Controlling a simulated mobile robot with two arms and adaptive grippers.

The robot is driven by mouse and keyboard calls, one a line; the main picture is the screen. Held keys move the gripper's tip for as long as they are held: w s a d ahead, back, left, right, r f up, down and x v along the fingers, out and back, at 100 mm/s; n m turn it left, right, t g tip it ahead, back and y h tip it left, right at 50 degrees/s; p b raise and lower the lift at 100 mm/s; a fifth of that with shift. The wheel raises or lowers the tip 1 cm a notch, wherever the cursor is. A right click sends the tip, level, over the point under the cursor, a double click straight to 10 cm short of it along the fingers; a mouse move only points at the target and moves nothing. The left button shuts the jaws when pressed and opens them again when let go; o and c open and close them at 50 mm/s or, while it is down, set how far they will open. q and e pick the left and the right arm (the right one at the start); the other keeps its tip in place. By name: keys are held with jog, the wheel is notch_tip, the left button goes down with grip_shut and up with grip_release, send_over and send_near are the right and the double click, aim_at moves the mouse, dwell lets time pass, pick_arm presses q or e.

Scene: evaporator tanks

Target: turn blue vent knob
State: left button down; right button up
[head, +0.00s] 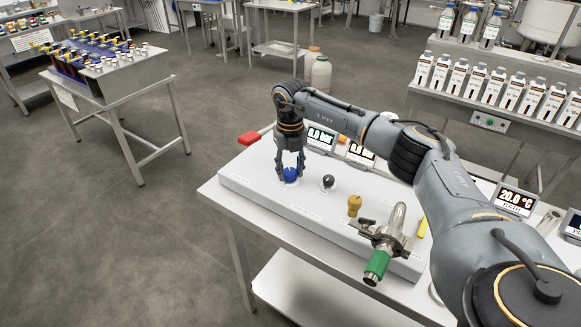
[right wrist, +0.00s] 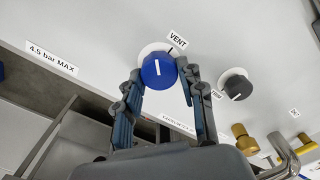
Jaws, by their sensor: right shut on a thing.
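The blue vent knob (head: 291,175) is on the white panel's top at its left part. It also shows in the right wrist view (right wrist: 158,72), round with a white pointer line, beside a label reading VENT (right wrist: 177,41). My right gripper (head: 290,180) points down over the knob in the head view. In the right wrist view its two fingers (right wrist: 158,82) stand on either side of the knob and are shut on it. My left gripper is in neither view.
A dark grey knob (head: 327,182) sits just right of the blue one. Further right are a brass fitting (head: 354,205) and a metal valve with a green end (head: 377,266). A red part (head: 249,138) and pressure displays (head: 320,137) stand behind. The panel's front left is clear.

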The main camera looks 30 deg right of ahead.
jog(key=m+p, duration=0.1)
jog(key=m, duration=0.3)
jog(key=shift+a+m, duration=0.1)
jog(key=shift+m, duration=0.2)
jog(key=shift+m+p, duration=0.35)
jog(key=shift+m, duration=1.55)
jog(key=o, duration=1.2)
